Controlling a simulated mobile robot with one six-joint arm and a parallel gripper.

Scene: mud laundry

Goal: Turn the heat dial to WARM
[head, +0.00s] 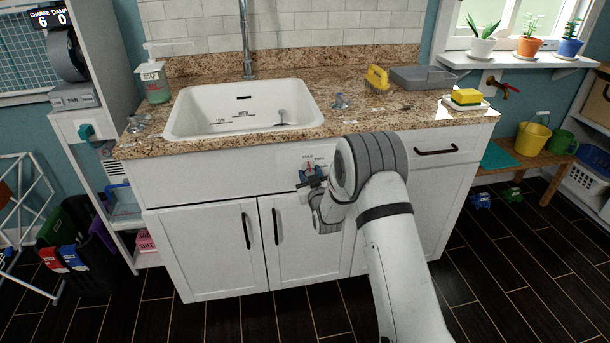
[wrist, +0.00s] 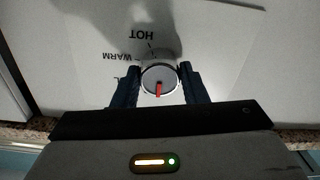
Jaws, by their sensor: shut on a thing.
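The heat dial (wrist: 158,76) is a round, pale-rimmed knob on the white front panel below the counter. Its red pointer (wrist: 159,90) points down in the wrist view, away from the HOT label (wrist: 141,35). The WARM label (wrist: 122,57) is up and left of the dial there; the lettering appears upside down. Another label at the left is mostly hidden by a finger. My gripper (wrist: 158,86) is shut on the dial, one dark finger on each side. In the head view, my gripper (head: 312,174) is at the panel, largely covering the dial.
The granite counter (head: 350,125) with a white sink (head: 180,131) is above the panel. White cupboard doors (head: 215,250) are below, and a drawer (head: 440,150) is to the right. Dark floor in front is clear.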

